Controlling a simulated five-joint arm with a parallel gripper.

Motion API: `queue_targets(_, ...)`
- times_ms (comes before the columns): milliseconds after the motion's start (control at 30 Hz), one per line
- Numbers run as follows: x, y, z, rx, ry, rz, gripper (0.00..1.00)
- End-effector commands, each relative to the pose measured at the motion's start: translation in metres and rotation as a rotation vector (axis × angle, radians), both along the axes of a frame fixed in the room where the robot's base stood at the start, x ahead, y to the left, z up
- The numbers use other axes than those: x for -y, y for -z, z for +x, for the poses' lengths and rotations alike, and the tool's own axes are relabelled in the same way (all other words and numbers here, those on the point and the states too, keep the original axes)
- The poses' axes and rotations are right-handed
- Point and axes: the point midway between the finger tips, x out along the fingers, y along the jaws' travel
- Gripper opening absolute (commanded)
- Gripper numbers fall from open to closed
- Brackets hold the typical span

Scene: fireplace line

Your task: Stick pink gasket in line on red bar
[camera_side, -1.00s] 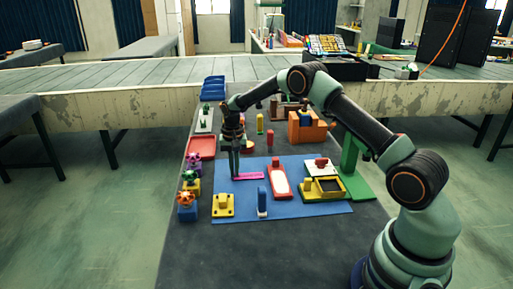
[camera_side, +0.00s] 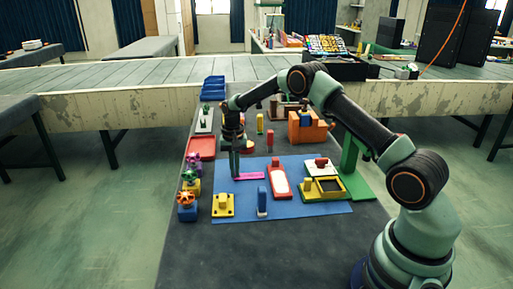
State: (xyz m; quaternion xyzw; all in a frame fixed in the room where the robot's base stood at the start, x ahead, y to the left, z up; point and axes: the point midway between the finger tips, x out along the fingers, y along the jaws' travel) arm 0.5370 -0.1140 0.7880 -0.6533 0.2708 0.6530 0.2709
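A flat pink strip, which looks like the pink gasket (camera_side: 250,176), is low over or on the left part of the blue mat (camera_side: 305,209). My gripper (camera_side: 235,175) points down at the strip's left end, its fingertips at or touching it. The fingers look like one dark shape, so I cannot tell whether they are shut on the strip. A long red piece with a white inset (camera_side: 279,182) lies to the right of the strip on the mat. A small upright red block (camera_side: 270,141) stands behind the mat. Which of these is the red bar is not clear.
A yellow plate (camera_side: 223,206) and an upright blue piece (camera_side: 262,202) are at the mat's front. A yellow-black tray (camera_side: 327,187) and green stand (camera_side: 352,168) are right. Small figures (camera_side: 187,200) line the left edge. An orange block (camera_side: 307,127) stands behind.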

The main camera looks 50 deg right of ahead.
Motion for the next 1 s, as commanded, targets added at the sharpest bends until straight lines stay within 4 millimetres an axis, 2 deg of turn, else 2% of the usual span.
queue_targets(567, -0.0008, 0.0024, -0.0019, -0.007, -0.001, 0.001, 0.0)
queue_targets(1000, -0.002, -0.0067, 0.0012, -0.001, -0.001, 0.0, 0.0)
